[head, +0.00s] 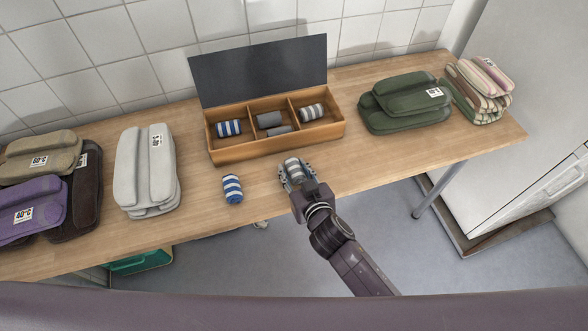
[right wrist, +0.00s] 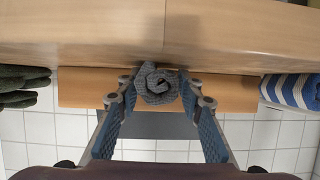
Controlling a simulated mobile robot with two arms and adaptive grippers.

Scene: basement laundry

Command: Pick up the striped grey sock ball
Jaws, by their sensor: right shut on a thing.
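The striped grey sock ball (head: 294,167), grey with pale bands, is in front of the open wooden box, near the table's front edge. My right gripper (head: 296,176) is shut on it, with a finger on either side. In the right wrist view the rolled grey end of the sock ball (right wrist: 156,84) shows between the two fingers of my right gripper (right wrist: 158,100). I cannot tell whether it touches the tabletop. Another grey striped sock ball (head: 312,112) lies in the box's right compartment. My left gripper is not in view.
The wooden box (head: 240,151) has its dark lid raised; blue-striped and plain grey socks lie in its other compartments. A blue-and-white sock ball (head: 233,189) lies left of my gripper. Folded stacks, grey (head: 146,175) and green (head: 400,105), flank the box. The table's front right is clear.

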